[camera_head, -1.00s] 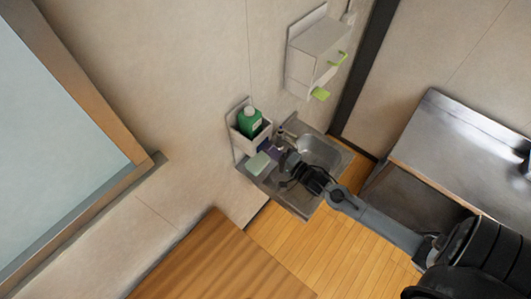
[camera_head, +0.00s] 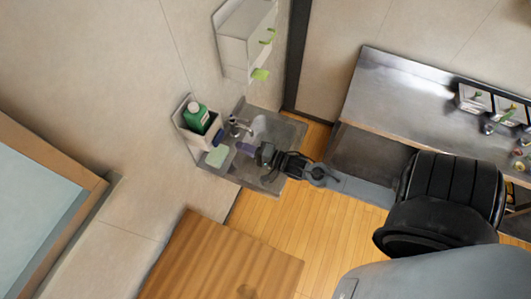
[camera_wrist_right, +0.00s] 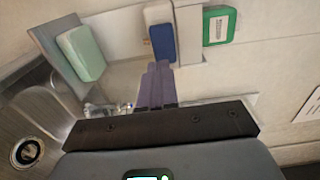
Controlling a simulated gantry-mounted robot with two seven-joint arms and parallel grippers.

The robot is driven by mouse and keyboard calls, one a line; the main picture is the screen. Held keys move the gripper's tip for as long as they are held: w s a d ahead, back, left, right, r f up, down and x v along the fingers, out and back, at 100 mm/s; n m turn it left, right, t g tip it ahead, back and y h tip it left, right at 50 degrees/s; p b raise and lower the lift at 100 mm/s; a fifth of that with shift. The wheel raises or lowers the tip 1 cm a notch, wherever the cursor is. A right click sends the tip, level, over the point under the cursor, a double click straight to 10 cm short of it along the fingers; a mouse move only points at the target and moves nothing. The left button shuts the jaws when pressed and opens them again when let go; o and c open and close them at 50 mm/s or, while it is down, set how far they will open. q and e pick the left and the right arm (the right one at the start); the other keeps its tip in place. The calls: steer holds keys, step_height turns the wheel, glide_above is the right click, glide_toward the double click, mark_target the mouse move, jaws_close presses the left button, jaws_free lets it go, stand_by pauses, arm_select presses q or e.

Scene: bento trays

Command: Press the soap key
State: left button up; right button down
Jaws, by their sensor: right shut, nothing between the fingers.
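I cannot tell for certain which part is the soap key. My right gripper (camera_head: 246,148) is shut and empty over the sink's left part, right of the block. In the wrist view, its purple fingers (camera_wrist_right: 155,88) point toward a blue-and-white block (camera_wrist_right: 161,42). My left gripper is out of view.
The steel sink (camera_head: 272,132) has a tap (camera_head: 238,126) close to my right gripper. A steel counter (camera_head: 400,100) with small containers (camera_head: 490,103) is at the right. A wooden surface (camera_head: 220,262) lies below, with open floor (camera_head: 285,222) between.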

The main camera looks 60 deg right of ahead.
steer(key=s+d+b, duration=0.1)
steer(key=s, duration=0.6)
steer(key=shift+w+r, duration=0.1)
stand_by(0.5)
steer(key=w+a+r+n+g+h+p, duration=0.1)
steer(key=w+a+r+n+g+p, duration=0.3)
steer(key=a+r, duration=0.65)
steer(key=s+a+f+n+g, duration=0.2)
steer(key=s+n+g, duration=0.3)
steer(key=s+n, duration=0.2)
steer(key=s+a+f+n+g+h+p, duration=0.1)
steer(key=s+f+n+g, duration=0.1)
steer(key=s+n+g, duration=0.3)
steer(key=shift+s+a+f+n, duration=0.4)
steer(key=shift+s+n, duration=0.55)
steer(key=shift+n, duration=0.25)
